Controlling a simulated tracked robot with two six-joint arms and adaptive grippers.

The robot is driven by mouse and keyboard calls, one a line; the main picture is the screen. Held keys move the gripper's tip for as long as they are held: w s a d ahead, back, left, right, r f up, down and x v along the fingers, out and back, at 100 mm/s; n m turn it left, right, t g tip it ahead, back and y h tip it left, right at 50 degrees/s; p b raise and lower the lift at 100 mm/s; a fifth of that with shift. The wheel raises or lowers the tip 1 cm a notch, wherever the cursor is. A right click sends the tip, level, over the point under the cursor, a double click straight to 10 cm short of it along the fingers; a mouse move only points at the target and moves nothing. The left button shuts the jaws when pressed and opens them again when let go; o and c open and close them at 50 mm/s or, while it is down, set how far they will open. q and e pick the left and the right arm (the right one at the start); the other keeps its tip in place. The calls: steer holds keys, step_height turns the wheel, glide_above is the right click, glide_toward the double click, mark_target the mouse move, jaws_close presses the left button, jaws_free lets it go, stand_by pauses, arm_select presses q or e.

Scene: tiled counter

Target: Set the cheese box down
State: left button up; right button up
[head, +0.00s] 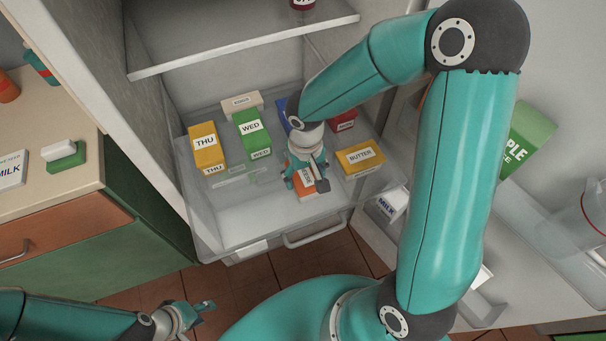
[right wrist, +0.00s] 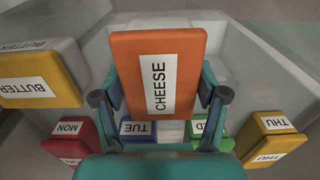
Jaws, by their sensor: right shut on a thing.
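The orange cheese box (right wrist: 187,58) with a white CHEESE label is between the fingers of my right gripper (right wrist: 160,100) in the right wrist view. The fingers are shut on its two sides. In the head view the box (head: 304,180) shows partly under my right gripper (head: 306,178), over the front part of the clear drawer (head: 235,220). I cannot tell whether its underside touches the drawer floor. My left gripper (head: 195,312) is low at the left, in front of the fridge and away from the box; its fingers look apart, with nothing between them.
In the drawer stand a yellow THU box (head: 206,145), a green WED box (head: 251,128), a blue box (head: 281,109), a red box (head: 345,121) and a yellow butter box (head: 360,157). The drawer's front left is bare. A shelf (head: 245,40) hangs above.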

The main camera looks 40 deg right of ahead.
mark_target(305, 174)
steer(key=shift+f, duration=0.2)
steer(key=o, duration=1.5)
steer(key=shift+r, duration=0.1)
steer(key=shift+c, duration=0.2)
steer(key=shift+r, duration=0.2)
step_height(305, 174, up, 12)
steer(key=p, duration=0.1)
steer(key=shift+p, duration=0.35)
steer(key=shift+f, duration=0.1)
